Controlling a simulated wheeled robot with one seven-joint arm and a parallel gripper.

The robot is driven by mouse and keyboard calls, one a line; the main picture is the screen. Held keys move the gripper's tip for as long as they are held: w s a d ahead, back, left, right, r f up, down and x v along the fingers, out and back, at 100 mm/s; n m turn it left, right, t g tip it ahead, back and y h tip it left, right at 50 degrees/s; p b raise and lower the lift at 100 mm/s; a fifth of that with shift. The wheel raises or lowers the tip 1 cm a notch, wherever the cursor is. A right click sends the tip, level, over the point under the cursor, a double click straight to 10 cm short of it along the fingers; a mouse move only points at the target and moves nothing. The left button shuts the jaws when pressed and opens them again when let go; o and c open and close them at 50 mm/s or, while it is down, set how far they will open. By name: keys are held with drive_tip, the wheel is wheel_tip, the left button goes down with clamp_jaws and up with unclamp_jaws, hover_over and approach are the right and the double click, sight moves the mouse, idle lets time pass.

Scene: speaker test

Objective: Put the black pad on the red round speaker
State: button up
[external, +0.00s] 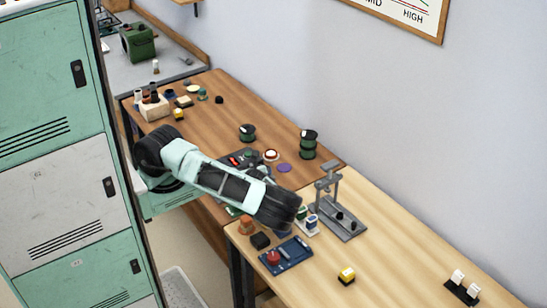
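A small red round piece (272,257), which looks like the red round speaker, sits on a blue board (296,251) near the left edge of the light wood table. A small black block (261,241), perhaps the black pad, lies just behind and left of the blue board. My arm reaches across from the left, and its dark end with my gripper (281,212) is above the table, behind the blue board. The fingers are hidden or too small to make out, so I cannot tell what they hold.
An orange-brown round piece (246,225) stands near the table edge. A grey press stand (339,212) is right of my gripper. A yellow-and-black block (347,276) and a black holder with white pieces (462,288) lie farther right. The light table (405,262) is clear between them.

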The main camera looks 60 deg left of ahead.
drive_tip(key=shift+r, duration=0.15)
drive_tip(key=b+v, duration=0.2)
drive_tip(key=v, duration=1)
drive_tip(key=s+a+r+n+g+h, duration=0.1)
drive_tip(key=s+a+r+n+h, duration=0.5)
drive_tip(key=n, duration=0.8)
drive_tip(key=s+a+r+n+g+h, duration=0.2)
drive_tip(key=s+a+r+n+h, duration=0.4)
drive_tip(key=a+r+n, duration=0.4)
drive_tip(key=s+a+n, duration=0.1)
drive_tip(key=a+n, duration=0.2)
drive_tip(key=n, duration=0.1)
drive_tip(key=shift+s+r+n, duration=0.2)
drive_tip(key=shift+s+n, duration=0.05)
drive_tip(key=shift+n, duration=0.05)
drive_tip(key=shift+a, duration=0.1)
